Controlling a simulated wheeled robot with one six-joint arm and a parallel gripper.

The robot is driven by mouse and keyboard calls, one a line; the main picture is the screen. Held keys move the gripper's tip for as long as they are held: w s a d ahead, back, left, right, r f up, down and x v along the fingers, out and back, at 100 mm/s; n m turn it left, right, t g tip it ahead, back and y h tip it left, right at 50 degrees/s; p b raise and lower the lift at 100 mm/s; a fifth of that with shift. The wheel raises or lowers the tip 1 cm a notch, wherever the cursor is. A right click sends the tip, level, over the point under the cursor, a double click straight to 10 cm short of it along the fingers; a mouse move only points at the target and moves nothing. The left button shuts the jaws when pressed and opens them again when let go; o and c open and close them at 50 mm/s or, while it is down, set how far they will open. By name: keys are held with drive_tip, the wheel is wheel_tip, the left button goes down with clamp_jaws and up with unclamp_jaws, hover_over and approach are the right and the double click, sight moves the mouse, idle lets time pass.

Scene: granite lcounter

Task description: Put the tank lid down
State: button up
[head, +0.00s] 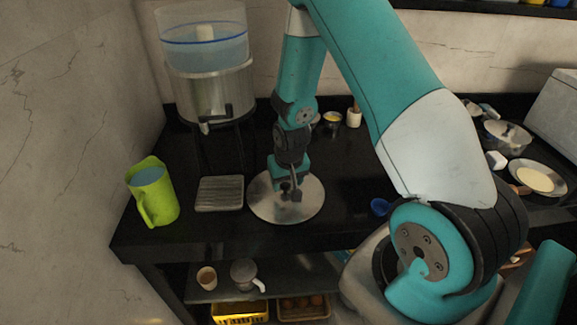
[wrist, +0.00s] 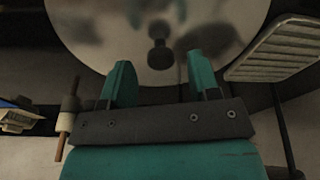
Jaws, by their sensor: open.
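The tank lid (head: 262,206) is a round, shiny metal disc lying on the black counter, with a small dark knob at its middle. In the wrist view the lid (wrist: 100,40) fills the upper middle, and its knob (wrist: 159,55) stands just beyond the fingertips. My gripper (head: 287,188) is above the lid; in the wrist view its two teal fingers (wrist: 155,75) are apart with nothing between them. The tank (head: 212,92) stands at the back left, a metal base with a clear, open-topped upper part marked by a blue line.
A grey slatted tray (head: 220,193) lies just left of the lid. A green pitcher (head: 153,191) stands near the counter's left edge. A blue scoop (head: 379,206) lies to the right. Plates and a pot (head: 507,136) crowd the right side.

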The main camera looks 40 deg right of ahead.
wheel_tip(320, 180, up, 10)
drive_tip(key=s+f+b, duration=0.1)
drive_tip(key=s, duration=0.1)
drive_tip(key=s+a+r+n+y, duration=0.2)
drive_tip(key=s+a+r, duration=0.1)
drive_tip(key=a+r, duration=0.3)
drive_tip(key=s+a+r+n+y, duration=0.1)
drive_tip(key=s+a+r+n, duration=0.25)
drive_tip(key=a, duration=0.45)
drive_tip(key=s+a+r+n+g+y, duration=0.2)
drive_tip(key=s+a+r+n, duration=0.3)
drive_tip(key=s, duration=0.8)
drive_tip(key=a+r, duration=0.3)
